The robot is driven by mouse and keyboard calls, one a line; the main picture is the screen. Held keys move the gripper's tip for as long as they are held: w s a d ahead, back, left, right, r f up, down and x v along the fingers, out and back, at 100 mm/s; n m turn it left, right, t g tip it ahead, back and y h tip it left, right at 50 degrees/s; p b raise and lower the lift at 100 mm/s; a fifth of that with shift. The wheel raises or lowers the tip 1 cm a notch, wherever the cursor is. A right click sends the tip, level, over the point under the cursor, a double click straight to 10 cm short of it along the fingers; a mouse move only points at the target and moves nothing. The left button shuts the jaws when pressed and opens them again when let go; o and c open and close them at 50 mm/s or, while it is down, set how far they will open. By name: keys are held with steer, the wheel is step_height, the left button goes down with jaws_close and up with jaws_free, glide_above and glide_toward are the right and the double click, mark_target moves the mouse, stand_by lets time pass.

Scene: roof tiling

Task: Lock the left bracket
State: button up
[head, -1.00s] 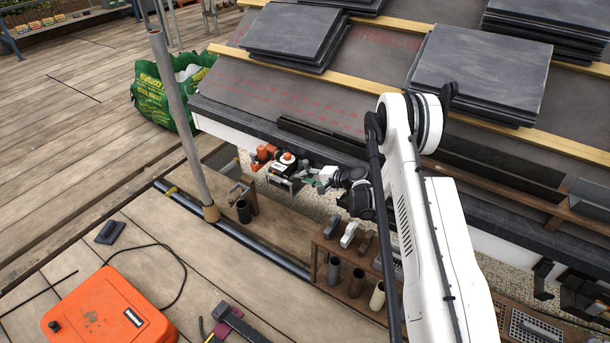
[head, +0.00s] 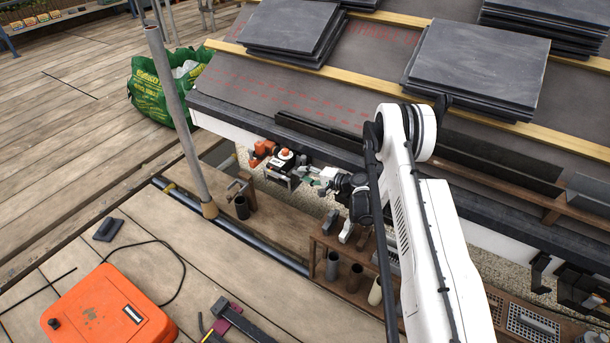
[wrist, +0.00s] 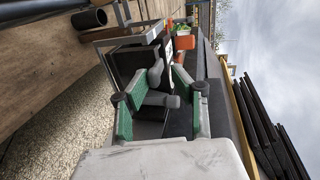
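The bracket under the left part of the roof edge shows in the wrist view as a dark block (wrist: 128,63) with a grey lever and a rounded knob (wrist: 165,100). In the head view, a black and white unit with an orange top (head: 286,160) sits there, small in the picture. My gripper (wrist: 153,88) has green-padded fingers, spread apart, with the grey lever and knob between them. Whether a pad touches the lever I cannot tell. In the head view my gripper (head: 318,183) is just right of the unit. The bracket's far side is hidden.
The dark roof edge (head: 240,112) runs just above my gripper. Slate stacks (head: 480,65) lie on the roof. A wooden rack with tubes (head: 332,266) stands below my wrist. A grey scaffold pole (head: 175,110) and an orange case (head: 108,308) are at the left.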

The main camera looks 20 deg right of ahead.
steer(key=shift+o, duration=0.3)
steer(key=shift+s, duration=0.1)
steer(key=v, duration=1.1)
steer(key=shift+s+d, duration=0.25)
steer(key=shift+d, duration=0.05)
steer(key=shift+r, duration=0.15)
